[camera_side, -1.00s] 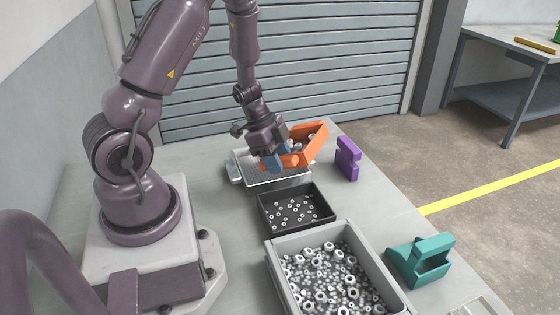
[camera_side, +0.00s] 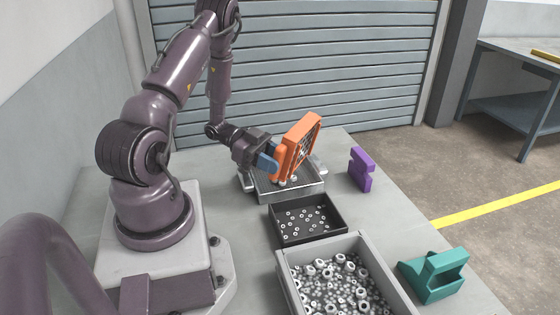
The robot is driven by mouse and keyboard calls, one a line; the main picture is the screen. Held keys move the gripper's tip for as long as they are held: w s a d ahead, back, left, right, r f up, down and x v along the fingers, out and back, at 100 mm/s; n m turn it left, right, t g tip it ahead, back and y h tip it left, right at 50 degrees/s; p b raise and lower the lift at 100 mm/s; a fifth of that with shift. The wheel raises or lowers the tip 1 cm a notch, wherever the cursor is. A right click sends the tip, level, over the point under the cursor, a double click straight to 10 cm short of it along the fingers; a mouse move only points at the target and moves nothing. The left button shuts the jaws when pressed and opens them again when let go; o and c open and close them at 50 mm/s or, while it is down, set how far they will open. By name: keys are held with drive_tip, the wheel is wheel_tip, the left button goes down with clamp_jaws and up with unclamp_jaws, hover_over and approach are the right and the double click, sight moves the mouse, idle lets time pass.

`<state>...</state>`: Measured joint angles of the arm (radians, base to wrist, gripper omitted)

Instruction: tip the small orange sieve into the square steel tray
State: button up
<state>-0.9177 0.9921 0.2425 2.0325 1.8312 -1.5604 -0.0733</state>
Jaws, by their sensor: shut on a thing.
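The small orange sieve (camera_side: 301,138) is held up on edge, steeply tilted, above the square steel tray (camera_side: 290,190). Its mesh side shows toward the right. My gripper (camera_side: 274,163) is shut on the sieve at its lower left. A few light nuts or rings show at the sieve's lower edge, over the tray. I cannot tell whether they are falling or lying in the tray. The sieve and gripper hide the back of the tray.
A black tray (camera_side: 338,228) with several small rings stands in front of the steel tray. A large grey bin (camera_side: 283,262) of mixed nuts is nearer. A purple block (camera_side: 361,170) and a teal holder (camera_side: 434,275) stand at the right.

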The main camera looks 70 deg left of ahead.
sight(284, 158)
drive_tip(key=w+d+g+y, duration=0.1)
drive_tip(key=d+g+y, duration=0.1)
drive_tip(key=w+d+g+y, duration=0.1)
drive_tip(key=g+y, duration=0.1)
drive_tip(key=shift+w+r, duration=0.25)
drive_tip(key=shift+w, duration=0.1)
drive_tip(key=shift+a+f+g+y, duration=0.25)
drive_tip(key=shift+g+y, duration=0.15)
drive_tip(key=shift+y, duration=0.1)
drive_tip(key=g+y, duration=0.2)
drive_tip(key=shift+w+d+g+y, duration=0.25)
drive_tip(key=shift+d+g+y, duration=0.05)
drive_tip(key=shift+d, duration=0.1)
drive_tip(key=g+y, duration=0.3)
drive_tip(key=shift+w+d+f, duration=0.2)
drive_tip(key=shift+w, duration=0.05)
